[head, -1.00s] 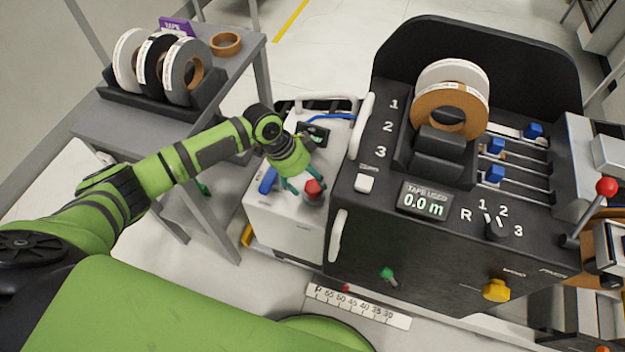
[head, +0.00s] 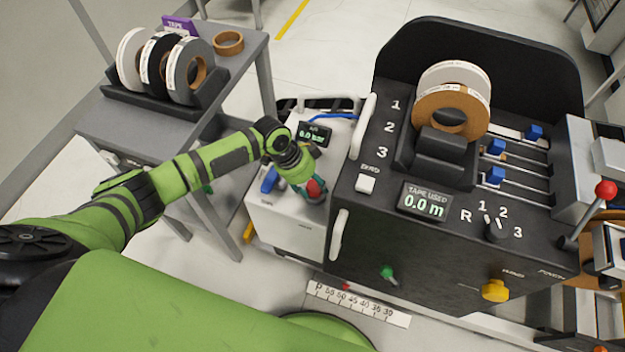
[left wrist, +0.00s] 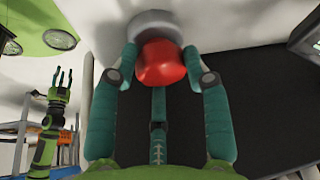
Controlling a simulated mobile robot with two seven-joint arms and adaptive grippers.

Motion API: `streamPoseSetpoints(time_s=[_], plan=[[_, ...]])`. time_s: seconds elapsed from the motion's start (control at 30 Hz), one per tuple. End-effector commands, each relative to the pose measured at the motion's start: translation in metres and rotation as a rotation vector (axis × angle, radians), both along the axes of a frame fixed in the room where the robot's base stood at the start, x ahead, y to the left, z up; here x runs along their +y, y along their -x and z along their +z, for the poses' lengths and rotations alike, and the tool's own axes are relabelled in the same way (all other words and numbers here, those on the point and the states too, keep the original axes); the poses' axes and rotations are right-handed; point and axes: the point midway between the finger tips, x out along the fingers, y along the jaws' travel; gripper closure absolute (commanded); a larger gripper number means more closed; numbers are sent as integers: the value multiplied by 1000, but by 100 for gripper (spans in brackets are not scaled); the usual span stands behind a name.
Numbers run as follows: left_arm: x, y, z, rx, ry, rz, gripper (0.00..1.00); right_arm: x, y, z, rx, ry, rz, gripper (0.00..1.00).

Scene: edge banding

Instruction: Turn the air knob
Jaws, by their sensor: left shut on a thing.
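The air knob is a red knob (head: 314,187) on a grey base, on top of the white air unit (head: 290,222). A small display (head: 314,134) on that unit reads what looks like 0.0 bar. My left gripper (head: 305,189) is over the unit with its teal fingers on either side of the red knob. My right gripper (left wrist: 60,82) shows small at the left of the left wrist view, fingers spread and empty.
The black edge-banding machine (head: 350,245) stands close on the right of the unit. A blue handle (head: 269,180) is left of the knob on the unit. A grey cart (head: 130,125) with tape rolls stands behind my left arm.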

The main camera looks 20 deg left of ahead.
Motion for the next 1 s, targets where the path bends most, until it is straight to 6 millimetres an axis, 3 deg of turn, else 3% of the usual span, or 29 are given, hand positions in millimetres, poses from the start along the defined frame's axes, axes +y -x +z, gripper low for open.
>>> streamPoseSetpoints(time_s=[0.03,0.13,0.5,0.53,0.57,1.0], plan=[[-5,-1,9,-8,11,29,85,0,1,13,2,0,0,60],[-5,-2,8,-9,12,87,85,-1,2,20,3,2,0,60],[-6,-5,6,-15,17,117,86,-2,1,20,2,2,0,60],[-6,-5,7,-16,17,116,41,-2,1,20,2,2,1,60],[-6,-5,7,-16,17,116,31,-2,1,20,2,2,1,60],[0,0,11,-8,7,114,31,-3,-2,20,-4,3,2,60]])
